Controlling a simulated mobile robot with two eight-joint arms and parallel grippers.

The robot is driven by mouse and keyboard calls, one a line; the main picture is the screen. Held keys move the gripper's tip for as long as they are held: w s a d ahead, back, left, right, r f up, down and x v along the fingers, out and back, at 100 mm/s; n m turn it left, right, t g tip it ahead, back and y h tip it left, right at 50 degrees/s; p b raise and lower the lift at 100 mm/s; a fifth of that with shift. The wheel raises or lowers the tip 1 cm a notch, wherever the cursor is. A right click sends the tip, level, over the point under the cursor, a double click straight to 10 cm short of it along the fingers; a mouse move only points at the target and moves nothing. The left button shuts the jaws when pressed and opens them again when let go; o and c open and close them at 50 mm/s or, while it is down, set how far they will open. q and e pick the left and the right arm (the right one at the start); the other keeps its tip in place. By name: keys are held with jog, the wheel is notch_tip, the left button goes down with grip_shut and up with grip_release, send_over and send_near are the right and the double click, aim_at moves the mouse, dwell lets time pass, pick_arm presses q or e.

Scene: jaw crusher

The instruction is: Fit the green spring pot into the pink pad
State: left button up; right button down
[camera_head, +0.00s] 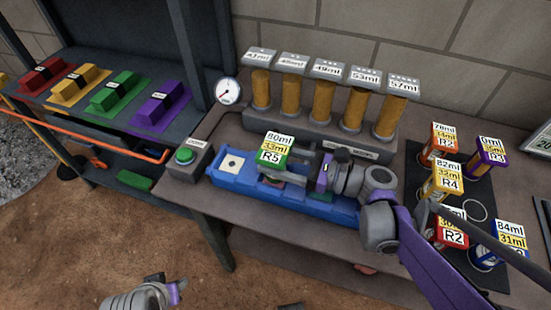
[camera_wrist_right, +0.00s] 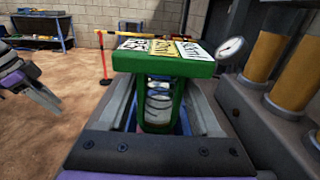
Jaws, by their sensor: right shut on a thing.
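The green spring pot (camera_head: 277,141), labelled R5, is upright over the blue tray (camera_head: 300,207). It also shows in the right wrist view (camera_wrist_right: 163,68), with its green frame around a pale coil. My right gripper (camera_head: 287,160) is shut on the pot, with a grey finger on each side of it in the wrist view. A small pinkish-red patch (camera_head: 272,181) shows just below the pot; the pink pad is mostly hidden there, and I cannot tell whether the pot touches it. My left gripper (camera_head: 178,288) is at the bottom edge, away from the table; its jaws are unclear.
Several amber cylinders (camera_head: 291,97) stand behind the tray, with a round gauge (camera_head: 227,91) at their left. A box with a green button (camera_head: 185,155) is left of the tray. Several labelled pots, including R4 (camera_head: 443,182), stand on a dark mat at right.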

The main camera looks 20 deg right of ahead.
jog(key=shift+f, duration=0.2)
jog(key=shift+c, duration=0.4)
grip_release()
jog(key=shift+r, duration=0.2)
jog(key=shift+s+d, duration=0.2)
jog(key=shift+d, duration=0.1)
jog(key=v, duration=0.7)
jog(key=shift+a, duration=0.1)
